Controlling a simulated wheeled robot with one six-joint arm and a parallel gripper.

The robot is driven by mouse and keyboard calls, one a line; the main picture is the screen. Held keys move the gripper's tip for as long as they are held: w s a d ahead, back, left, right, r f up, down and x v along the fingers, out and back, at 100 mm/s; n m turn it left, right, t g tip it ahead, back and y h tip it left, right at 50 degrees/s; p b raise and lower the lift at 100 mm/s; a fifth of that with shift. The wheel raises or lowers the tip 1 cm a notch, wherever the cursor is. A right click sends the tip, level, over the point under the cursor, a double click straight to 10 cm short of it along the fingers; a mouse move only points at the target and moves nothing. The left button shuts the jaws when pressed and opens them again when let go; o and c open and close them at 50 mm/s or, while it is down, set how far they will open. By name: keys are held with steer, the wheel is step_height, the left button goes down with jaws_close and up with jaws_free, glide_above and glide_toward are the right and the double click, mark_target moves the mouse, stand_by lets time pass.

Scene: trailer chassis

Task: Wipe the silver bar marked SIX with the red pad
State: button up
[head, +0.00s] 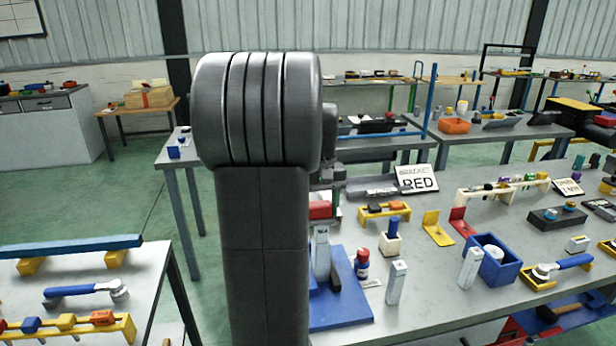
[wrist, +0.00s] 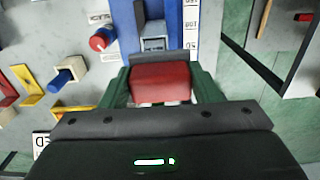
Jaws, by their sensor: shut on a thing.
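My gripper (wrist: 160,92) is shut on the red pad (wrist: 160,78), which sits between its two green fingers. The pad also shows in the head view (head: 320,210), just right of my arm. Silver upright bars stand on the bench: one on a blue board (head: 321,255), one in front (head: 397,282) and one farther right (head: 470,268). Their markings are too small to read, so I cannot tell which is SIX. In the wrist view, a grey block (wrist: 153,38) stands on the blue board just beyond the pad; I cannot tell whether they touch.
My arm hides the middle of the head view.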

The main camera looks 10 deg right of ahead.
steer(key=shift+a, duration=0.3)
steer(key=shift+a+r+p, duration=0.3)
steer(key=shift+r+p, duration=0.1)
steer(key=shift+r, duration=0.2)
steer(key=shift+a+r+p, duration=0.3)
steer(key=shift+r+p, duration=0.1)
steer(key=shift+r, duration=0.15)
steer(key=shift+d+r+p, duration=0.2)
steer(key=shift+r+p, duration=0.3)
steer(key=shift+r, duration=0.05)
steer(key=shift+d+r+p, duration=0.15)
steer(key=shift+r+p, duration=0.35)
steer(key=shift+r, duration=0.05)
step_height(320, 180, up, 4)
steer(key=p, duration=0.3)
steer(key=shift+f, duration=0.15)
